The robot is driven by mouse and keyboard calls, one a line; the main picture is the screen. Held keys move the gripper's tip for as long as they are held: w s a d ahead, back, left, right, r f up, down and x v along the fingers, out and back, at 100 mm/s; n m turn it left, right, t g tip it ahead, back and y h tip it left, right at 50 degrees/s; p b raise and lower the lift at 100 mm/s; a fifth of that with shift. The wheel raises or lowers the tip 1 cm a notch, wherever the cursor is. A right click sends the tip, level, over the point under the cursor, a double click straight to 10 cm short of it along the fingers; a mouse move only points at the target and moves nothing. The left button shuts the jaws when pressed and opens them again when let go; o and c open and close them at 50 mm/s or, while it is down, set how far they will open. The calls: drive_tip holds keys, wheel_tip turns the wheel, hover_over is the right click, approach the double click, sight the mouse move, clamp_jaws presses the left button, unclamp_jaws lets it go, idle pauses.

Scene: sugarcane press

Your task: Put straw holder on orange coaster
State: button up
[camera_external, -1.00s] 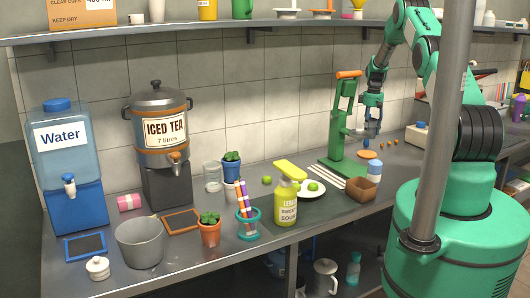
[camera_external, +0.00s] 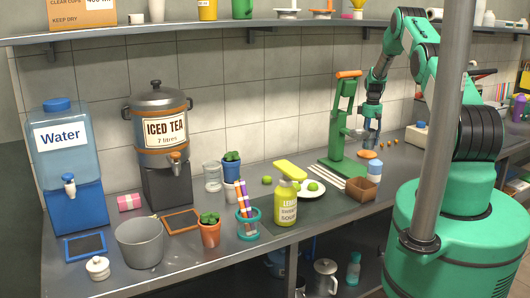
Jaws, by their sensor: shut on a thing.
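The straw holder (camera_external: 247,228) is a teal ringed stand with several striped straws upright in it, at the front middle of the counter. A flat dark piece with an orange rim (camera_external: 181,222) lies to its left, behind a potted plant; it looks like the orange coaster. A small round orange disc (camera_external: 369,154) also shows further right. My gripper (camera_external: 372,146) points down beside the green press, far to the right of the straw holder. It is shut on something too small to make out.
The green press (camera_external: 338,145) stands close left of my gripper. A grey bucket (camera_external: 139,243) and potted plant (camera_external: 210,232) flank the orange-rimmed piece. A grey post crosses the right foreground.

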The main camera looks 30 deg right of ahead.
sight(368, 148)
drive_tip(key=shift+f, duration=0.4)
drive_tip(key=shift+f, duration=0.1)
drive_tip(key=shift+f, duration=1.75)
drive_tip(key=shift+f, duration=0.15)
drive_tip(key=o, duration=1.5)
wheel_tip(368, 148, up, 12)
drive_tip(key=shift+r, duration=0.1)
